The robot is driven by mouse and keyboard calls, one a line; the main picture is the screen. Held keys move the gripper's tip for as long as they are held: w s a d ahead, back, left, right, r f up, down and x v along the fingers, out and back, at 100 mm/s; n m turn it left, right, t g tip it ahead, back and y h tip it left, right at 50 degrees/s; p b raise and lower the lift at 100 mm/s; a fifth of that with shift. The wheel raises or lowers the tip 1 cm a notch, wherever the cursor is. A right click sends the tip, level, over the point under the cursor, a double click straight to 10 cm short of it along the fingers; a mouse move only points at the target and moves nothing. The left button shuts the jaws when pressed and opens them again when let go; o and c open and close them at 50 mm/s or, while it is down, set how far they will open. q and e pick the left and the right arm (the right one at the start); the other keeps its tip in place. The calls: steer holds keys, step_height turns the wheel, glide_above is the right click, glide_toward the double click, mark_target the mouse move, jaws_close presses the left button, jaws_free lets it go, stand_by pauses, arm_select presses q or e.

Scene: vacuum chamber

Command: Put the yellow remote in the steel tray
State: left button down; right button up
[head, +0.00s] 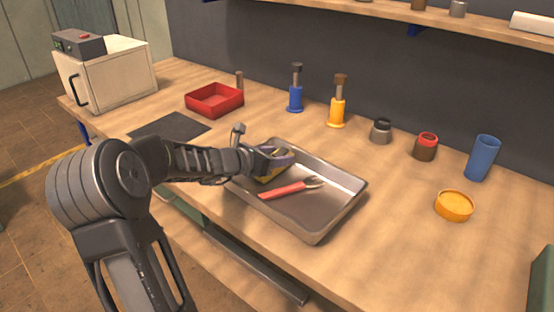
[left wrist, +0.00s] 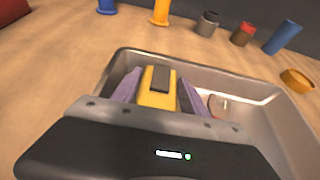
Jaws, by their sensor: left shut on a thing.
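The steel tray (head: 330,215) lies on the workbench and also fills the middle of the left wrist view (left wrist: 265,91). My left gripper (head: 276,162) is over the tray's left part, shut on the yellow remote (head: 270,175). In the left wrist view the remote (left wrist: 151,98) is yellow with a dark grey panel and sits between two purple-grey fingers. I cannot tell whether the remote touches the tray floor. Red-handled pliers (head: 290,189) lie in the tray, to the right of the remote. My right gripper is not in view.
A red bin (head: 215,99) and a dark mat (head: 170,130) lie left of the tray. Blue (head: 295,90) and yellow (head: 337,103) bottles, small jars, a blue cup (head: 482,158) and an orange dish (head: 454,205) stand behind and right. Bare bench surrounds the tray's right side.

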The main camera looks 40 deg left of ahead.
arm_select(q)
steer(key=shift+f, duration=0.15)
steer(key=shift+f, duration=0.15)
steer(key=c, duration=0.6)
jaws_free()
steer(key=shift+r, duration=0.2)
steer(key=shift+s+r, duration=0.1)
steer(key=p+v, duration=0.1)
steer(key=v, duration=1)
steer(key=shift+s+p, duration=0.3)
steer(key=shift+s, duration=0.1)
steer(key=shift+a, duration=0.1)
